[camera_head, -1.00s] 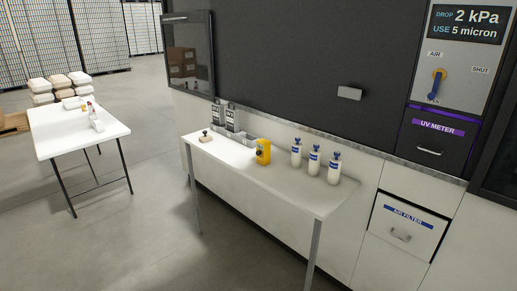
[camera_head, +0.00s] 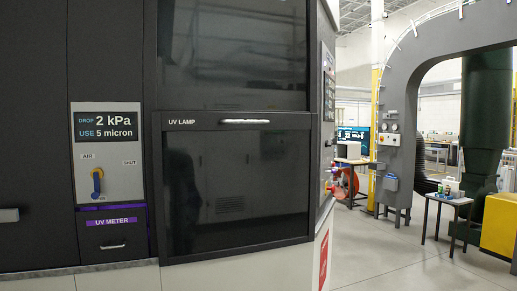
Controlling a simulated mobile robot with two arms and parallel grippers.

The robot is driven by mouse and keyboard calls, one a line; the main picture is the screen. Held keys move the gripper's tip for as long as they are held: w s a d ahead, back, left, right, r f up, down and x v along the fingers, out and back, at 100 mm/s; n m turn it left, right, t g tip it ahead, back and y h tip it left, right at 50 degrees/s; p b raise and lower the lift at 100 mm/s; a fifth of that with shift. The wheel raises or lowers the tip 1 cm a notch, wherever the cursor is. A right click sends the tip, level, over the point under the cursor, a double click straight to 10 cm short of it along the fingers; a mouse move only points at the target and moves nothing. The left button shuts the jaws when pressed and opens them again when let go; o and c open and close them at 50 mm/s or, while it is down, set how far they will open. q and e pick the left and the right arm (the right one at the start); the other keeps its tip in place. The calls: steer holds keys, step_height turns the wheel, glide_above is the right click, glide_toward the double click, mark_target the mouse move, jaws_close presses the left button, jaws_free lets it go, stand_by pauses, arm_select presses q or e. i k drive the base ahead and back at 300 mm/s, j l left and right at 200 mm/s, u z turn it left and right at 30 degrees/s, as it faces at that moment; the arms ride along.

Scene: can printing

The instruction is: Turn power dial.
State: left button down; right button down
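I cannot make out a power dial with certainty in this view. A control panel (camera_head: 328,85) with small controls is seen edge-on at the right end of the dark machine. Its details are too small to read. Neither of my grippers is in view.
The dark machine front with a UV LAMP door (camera_head: 238,190) fills the left and middle. A UV METER drawer (camera_head: 113,235) is below the lever. A grey arch (camera_head: 397,120), a small table (camera_head: 449,199) and a yellow block (camera_head: 498,225) stand at right. Open floor (camera_head: 385,255) lies between.

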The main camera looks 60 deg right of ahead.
mark_target(327, 143)
steer(key=z, duration=2.55)
